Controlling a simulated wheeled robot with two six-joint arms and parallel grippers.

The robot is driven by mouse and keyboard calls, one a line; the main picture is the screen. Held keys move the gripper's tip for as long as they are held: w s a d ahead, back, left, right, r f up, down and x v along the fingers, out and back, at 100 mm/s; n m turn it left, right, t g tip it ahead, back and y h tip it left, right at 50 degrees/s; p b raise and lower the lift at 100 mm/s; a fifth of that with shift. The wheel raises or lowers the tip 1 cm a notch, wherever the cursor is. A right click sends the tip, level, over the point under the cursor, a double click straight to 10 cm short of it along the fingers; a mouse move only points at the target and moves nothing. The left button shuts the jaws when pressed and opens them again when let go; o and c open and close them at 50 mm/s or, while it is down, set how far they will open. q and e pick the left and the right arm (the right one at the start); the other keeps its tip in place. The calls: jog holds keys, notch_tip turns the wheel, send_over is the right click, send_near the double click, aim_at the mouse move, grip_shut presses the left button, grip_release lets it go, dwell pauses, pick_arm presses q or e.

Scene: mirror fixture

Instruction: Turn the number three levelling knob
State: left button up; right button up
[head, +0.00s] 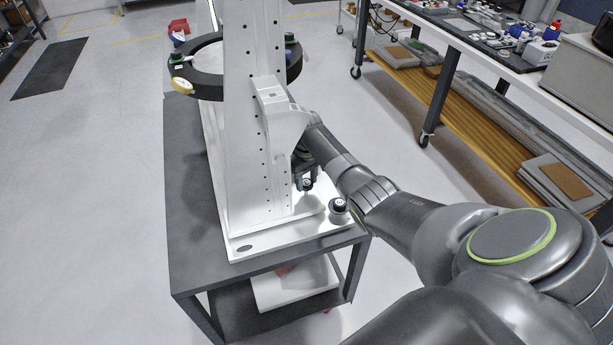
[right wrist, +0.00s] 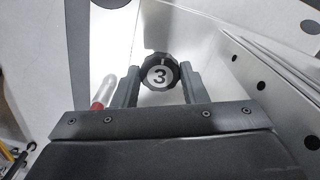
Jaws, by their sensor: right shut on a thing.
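The number three knob (right wrist: 160,72) is black with a pale face bearing a "3" in the right wrist view. It sits between the two fingers of my right gripper (right wrist: 159,86), which is shut on it from both sides. In the head view, my right gripper (head: 305,176) is low beside the white upright (head: 250,120) of the fixture, over its base plate (head: 285,236). The gripper largely hides the knob there. Another black knob (head: 338,205) stands at the near right corner of the base plate; its label is unreadable. My left gripper is out of view.
The fixture stands on a dark cart (head: 190,240). The upright's holed side wall (right wrist: 270,75) is close on the right in the wrist view.

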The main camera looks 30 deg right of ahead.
aim_at(306, 182)
jog(key=shift+r+m+p, duration=0.1)
jog(key=shift+m+p, duration=0.25)
jog(key=shift+m, duration=0.45)
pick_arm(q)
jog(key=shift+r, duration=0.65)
pick_arm(e)
jog(key=o, duration=1)
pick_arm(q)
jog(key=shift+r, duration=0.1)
pick_arm(e)
jog(key=shift+r, duration=8.7)
